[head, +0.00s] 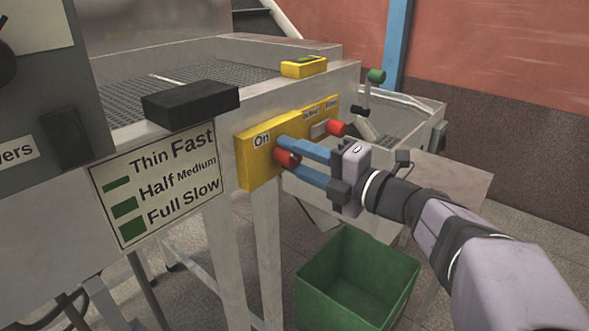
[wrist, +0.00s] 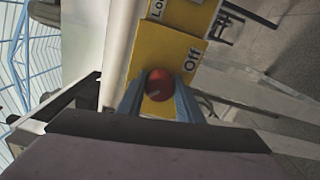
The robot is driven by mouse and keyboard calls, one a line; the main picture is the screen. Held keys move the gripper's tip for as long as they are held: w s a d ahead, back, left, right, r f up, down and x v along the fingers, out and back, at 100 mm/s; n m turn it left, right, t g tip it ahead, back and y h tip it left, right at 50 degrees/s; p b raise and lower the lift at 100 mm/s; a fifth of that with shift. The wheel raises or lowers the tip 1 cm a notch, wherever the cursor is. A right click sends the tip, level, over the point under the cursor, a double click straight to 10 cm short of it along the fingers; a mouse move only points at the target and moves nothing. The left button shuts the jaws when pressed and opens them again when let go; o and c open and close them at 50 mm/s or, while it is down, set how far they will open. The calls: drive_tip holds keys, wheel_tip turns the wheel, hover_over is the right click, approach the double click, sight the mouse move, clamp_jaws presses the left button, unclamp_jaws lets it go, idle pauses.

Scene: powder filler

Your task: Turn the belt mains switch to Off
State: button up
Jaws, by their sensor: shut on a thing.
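The red round switch knob (head: 284,158) sits on the left part of a yellow control panel (head: 258,175). An "On" label (head: 262,140) shows up and left of the knob in the head view. In the wrist view the red knob (wrist: 158,84) lies between my two blue fingers, and an "Off" label (wrist: 191,60) is beside it, up and right. My gripper (head: 290,154) is shut on the knob, one finger on each side; the wrist view shows the same gripper (wrist: 158,95). The fingers hide part of the knob and the panel. Its pointing direction is unclear.
A second red knob or button (head: 336,128) is on the panel's right part, near my upper finger. A green bin (head: 355,280) stands on the floor below my arm. A black box (head: 190,102) sits on the machine edge to the left.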

drive_tip(key=shift+n, duration=0.3)
drive_tip(key=o, duration=1)
drive_tip(key=shift+o, duration=0.2)
drive_tip(key=v, duration=0.7)
drive_tip(key=shift+s+d+r, duration=0.1)
drive_tip(key=shift+s+d, duration=0.05)
